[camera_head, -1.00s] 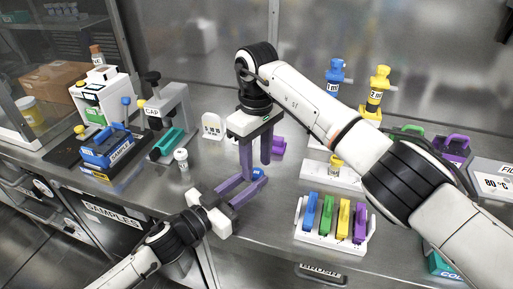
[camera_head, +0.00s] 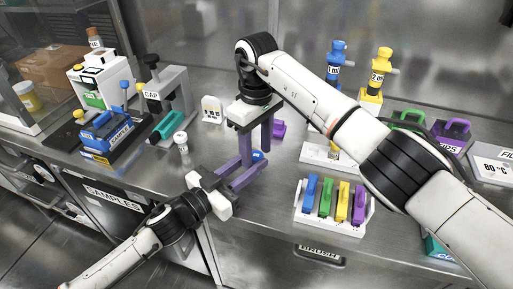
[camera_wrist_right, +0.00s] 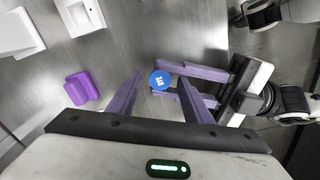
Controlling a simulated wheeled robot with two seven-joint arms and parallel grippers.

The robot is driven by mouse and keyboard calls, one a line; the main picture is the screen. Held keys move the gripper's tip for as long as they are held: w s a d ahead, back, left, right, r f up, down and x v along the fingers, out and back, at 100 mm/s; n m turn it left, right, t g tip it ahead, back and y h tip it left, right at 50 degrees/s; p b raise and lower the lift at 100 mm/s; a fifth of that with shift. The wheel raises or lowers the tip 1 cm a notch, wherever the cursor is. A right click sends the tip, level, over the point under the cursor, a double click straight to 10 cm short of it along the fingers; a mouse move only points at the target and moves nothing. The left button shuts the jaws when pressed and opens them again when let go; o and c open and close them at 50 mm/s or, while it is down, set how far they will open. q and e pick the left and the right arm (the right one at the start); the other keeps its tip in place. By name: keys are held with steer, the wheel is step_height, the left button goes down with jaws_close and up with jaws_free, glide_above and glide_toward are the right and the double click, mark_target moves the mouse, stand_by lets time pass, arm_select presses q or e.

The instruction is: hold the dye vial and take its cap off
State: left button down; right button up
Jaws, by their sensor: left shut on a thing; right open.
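The dye vial shows as a round blue cap (camera_wrist_right: 160,79) with a white marking in the right wrist view; its body is hidden below. The cap also shows as a small blue patch (camera_head: 258,155) in the head view. My left gripper (camera_head: 250,164) is shut on the vial, its purple fingers reaching in from the front left. It also shows in the right wrist view (camera_wrist_right: 177,82). My right gripper (camera_wrist_right: 160,98) points down over the vial, open, its fingers apart with the cap seen between them. In the head view the right gripper (camera_head: 256,150) partly hides the cap.
A rack (camera_head: 333,222) of coloured pieces sits to the right. A capping machine (camera_head: 168,100) and a blue sample block (camera_head: 108,132) are at left. A purple block (camera_wrist_right: 82,87) lies near the right gripper.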

mark_target(257, 155)
steer(key=shift+r, duration=0.1)
steer(key=shift+r, duration=2.2)
arm_select(q)
steer(key=c, duration=1.3)
jaws_free()
steer(key=shift+c, duration=0.2)
